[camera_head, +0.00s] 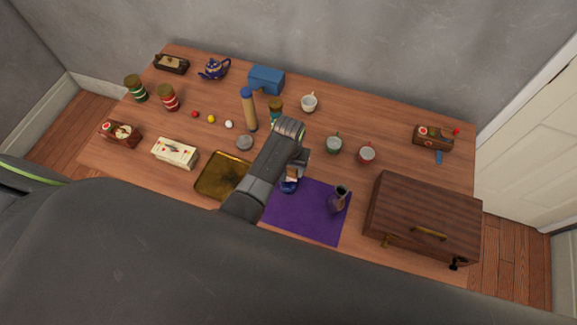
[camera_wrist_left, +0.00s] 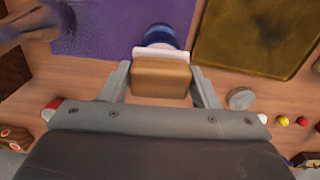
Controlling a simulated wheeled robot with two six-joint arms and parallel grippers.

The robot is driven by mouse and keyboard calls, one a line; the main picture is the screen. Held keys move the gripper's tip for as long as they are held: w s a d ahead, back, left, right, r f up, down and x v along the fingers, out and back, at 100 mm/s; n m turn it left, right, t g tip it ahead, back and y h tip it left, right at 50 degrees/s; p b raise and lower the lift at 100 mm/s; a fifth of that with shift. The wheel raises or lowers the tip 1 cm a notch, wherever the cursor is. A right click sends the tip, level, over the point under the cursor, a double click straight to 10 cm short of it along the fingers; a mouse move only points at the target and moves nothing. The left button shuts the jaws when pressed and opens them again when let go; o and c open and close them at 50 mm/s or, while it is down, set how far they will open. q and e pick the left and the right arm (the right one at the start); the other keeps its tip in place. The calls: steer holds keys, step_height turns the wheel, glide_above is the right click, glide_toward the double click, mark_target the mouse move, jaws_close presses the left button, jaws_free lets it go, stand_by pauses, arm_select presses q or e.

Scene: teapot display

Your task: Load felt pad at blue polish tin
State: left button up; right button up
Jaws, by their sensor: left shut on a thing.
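My left gripper (camera_head: 294,174) is shut on the felt pad (camera_wrist_left: 161,78), a tan block with a white felt edge on its far side. The pad also shows small in the head view (camera_head: 292,172). The blue polish tin (camera_wrist_left: 158,36) lies right beyond the white edge in the wrist view, and the pad hides part of it. In the head view the tin (camera_head: 288,187) sits at the left part of the purple cloth (camera_head: 313,226), just below the gripper. I cannot tell whether felt and tin touch. My right gripper is not in view.
A gold tray (camera_head: 212,185) lies left of the tin. A dark vase (camera_head: 338,200) stands on the cloth to the right, and a wooden case (camera_head: 425,210) beyond it.

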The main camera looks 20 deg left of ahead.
arm_select(q)
steer(key=shift+s, duration=0.1)
steer(key=shift+r, duration=3.5)
steer(key=shift+f, duration=0.15)
step_height(320, 180, down, 6)
steer(key=shift+f, duration=0.4)
